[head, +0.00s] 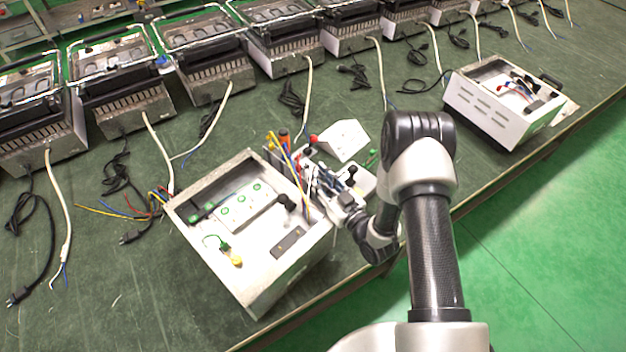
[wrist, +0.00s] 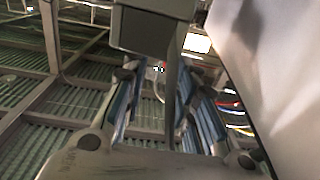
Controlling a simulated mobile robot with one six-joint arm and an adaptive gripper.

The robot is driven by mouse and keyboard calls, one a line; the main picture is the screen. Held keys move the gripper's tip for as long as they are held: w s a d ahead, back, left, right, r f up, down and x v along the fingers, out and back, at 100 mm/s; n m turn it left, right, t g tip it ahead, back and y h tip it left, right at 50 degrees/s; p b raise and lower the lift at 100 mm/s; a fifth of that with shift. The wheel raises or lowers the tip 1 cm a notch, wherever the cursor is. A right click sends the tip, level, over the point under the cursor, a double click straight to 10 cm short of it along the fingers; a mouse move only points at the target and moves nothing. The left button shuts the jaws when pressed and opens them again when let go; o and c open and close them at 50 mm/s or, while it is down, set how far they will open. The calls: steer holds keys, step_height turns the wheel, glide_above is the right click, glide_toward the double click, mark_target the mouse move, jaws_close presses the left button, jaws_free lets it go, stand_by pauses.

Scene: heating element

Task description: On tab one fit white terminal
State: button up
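An open metal box (head: 178,213) stands on the bench in the head view. Inside it is a pale plate (head: 250,203) with several green-marked spots, likely where the tabs are; no tab is clear enough to tell apart. A yellow piece (head: 237,262) with a green wire lies in the box. I cannot pick out the white terminal for certain. My gripper (head: 322,182) is beside the box's right wall, among coloured wires and small parts. In the wrist view its two fingers (wrist: 160,85) stand apart, with no held thing clearly visible between them.
A white angled block (head: 342,140) and a red knob (head: 314,139) are close behind my gripper. Another open box (head: 505,100) stands at the right. Several heaters with cords line the back. In the wrist view a pale surface (wrist: 270,80) is close at the right.

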steer(key=shift+x, duration=0.8)
steer(key=shift+d, duration=0.1)
steer(key=shift+c, duration=0.2)
steer(key=c, duration=0.3)
